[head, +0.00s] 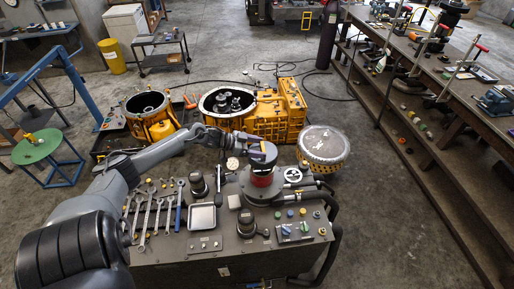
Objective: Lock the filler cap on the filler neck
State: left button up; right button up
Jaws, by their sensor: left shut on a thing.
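My left arm reaches in from the left, and its gripper (263,160) is over the round dark fitting on the bench top. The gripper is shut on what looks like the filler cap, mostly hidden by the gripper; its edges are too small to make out. A red band (262,179) shows directly under the gripper. Below it is the dark grey filler neck (262,196) on its wide base. I cannot tell from here whether the cap is seated or turned. My right gripper is not in view.
The bench (200,262) carries several wrenches (157,208), a square metal tray (203,217), a handwheel (292,174) and dark hoses at right. Behind are an orange transmission housing (277,119) and a round metal-topped drum (323,145). Open floor lies to the right.

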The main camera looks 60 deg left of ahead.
pick_arm(q)
jog(key=shift+f+b, duration=3.75)
jog(key=shift+f, duration=0.5)
jog(key=shift+s, duration=0.1)
jog(key=shift+f, duration=0.1)
jog(key=shift+f, duration=0.3)
jog(key=shift+a, duration=0.1)
